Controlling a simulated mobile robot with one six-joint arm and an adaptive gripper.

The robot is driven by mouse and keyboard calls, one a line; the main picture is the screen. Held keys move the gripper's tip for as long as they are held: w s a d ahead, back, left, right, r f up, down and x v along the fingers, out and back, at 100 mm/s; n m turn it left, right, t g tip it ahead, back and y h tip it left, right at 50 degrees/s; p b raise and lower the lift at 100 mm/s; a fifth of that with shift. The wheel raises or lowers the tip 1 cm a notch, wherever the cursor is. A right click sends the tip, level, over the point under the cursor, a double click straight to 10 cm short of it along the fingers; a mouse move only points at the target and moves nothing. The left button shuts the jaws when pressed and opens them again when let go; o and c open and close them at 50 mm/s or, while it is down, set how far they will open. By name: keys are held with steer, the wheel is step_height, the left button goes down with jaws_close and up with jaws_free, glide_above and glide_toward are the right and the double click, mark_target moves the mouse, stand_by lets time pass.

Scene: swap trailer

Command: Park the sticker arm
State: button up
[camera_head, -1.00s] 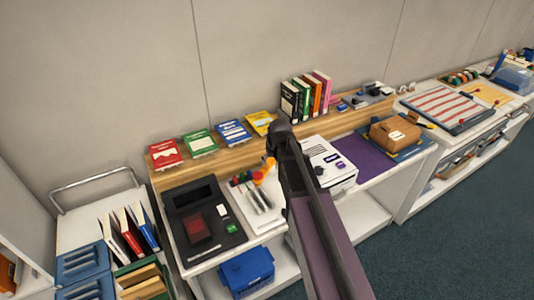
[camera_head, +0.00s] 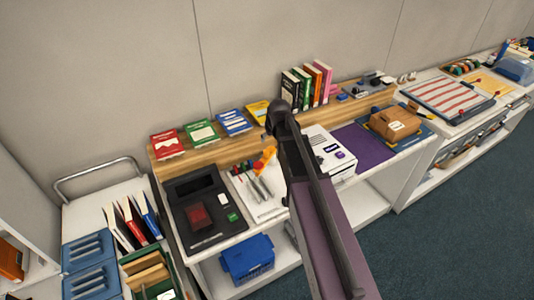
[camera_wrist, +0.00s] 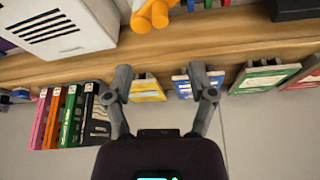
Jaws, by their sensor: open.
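My gripper (camera_wrist: 160,78) is open and empty in the wrist view, its two fingers apart in front of the wooden ledge. In the head view my arm runs up from the bottom, and its end hides part of the counter. An orange piece (camera_head: 264,160) stands on the counter just left of my arm; it also shows at the top of the wrist view (camera_wrist: 152,14), apart from the fingers. A white box-shaped device (camera_head: 330,155) with dark slots stands right of my arm and at upper left in the wrist view (camera_wrist: 60,28). I cannot tell for certain which part is the sticker arm.
Red, green, blue and yellow booklets stand along the wooden ledge (camera_head: 215,145); the yellow booklet (camera_wrist: 147,88) is behind my fingers. Upright books (camera_head: 307,85) stand farther right. A black device (camera_head: 205,210), a purple mat (camera_head: 368,148) and a cardboard box (camera_head: 395,124) occupy the counter.

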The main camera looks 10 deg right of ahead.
mark_target(266, 152)
steer(key=shift+b+x, duration=5.95)
steer(key=shift+x, duration=0.65)
